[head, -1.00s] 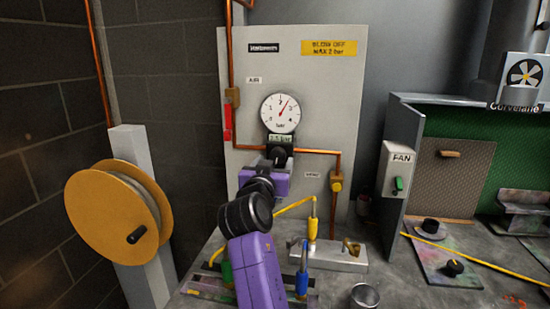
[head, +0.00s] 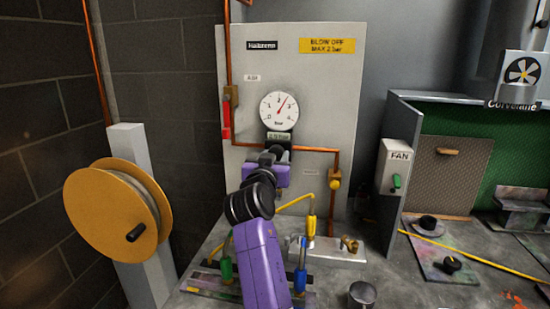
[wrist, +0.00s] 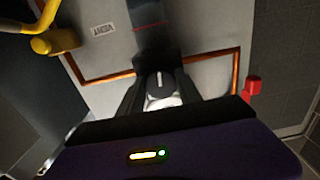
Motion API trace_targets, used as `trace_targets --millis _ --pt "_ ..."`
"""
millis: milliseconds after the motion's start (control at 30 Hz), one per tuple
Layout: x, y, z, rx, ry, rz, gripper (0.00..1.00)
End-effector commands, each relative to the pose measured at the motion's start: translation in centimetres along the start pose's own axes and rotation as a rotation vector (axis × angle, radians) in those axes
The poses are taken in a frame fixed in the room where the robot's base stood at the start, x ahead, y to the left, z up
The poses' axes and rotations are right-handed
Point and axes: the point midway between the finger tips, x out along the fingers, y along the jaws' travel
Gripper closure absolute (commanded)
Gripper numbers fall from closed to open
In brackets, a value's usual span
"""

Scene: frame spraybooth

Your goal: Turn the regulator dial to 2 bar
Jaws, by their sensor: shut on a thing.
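The pressure gauge (head: 278,111) is round and white on the grey panel. Its needle points up and right, a little past the top, apparently between 2 and 3. The regulator dial is mostly hidden by my gripper (head: 270,155) in the head view.
Copper pipe (head: 318,151) runs beside the regulator, with a yellow valve (head: 335,181) to the right and a red handle (head: 226,120) to the left. A yellow hose reel (head: 118,212) stands at left. A fan switch box (head: 398,167) is at right.

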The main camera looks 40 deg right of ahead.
Motion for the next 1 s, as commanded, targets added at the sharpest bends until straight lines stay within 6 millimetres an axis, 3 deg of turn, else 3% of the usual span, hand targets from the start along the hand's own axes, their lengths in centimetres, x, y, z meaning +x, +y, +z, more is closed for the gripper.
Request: trace_targets --millis 267,1000 --pt "0.02 0.1 -0.1 -0.078 0.0 0.001 0.99" --pt "0.0 0.15 -0.24 -0.577 0.001 0.001 0.99"
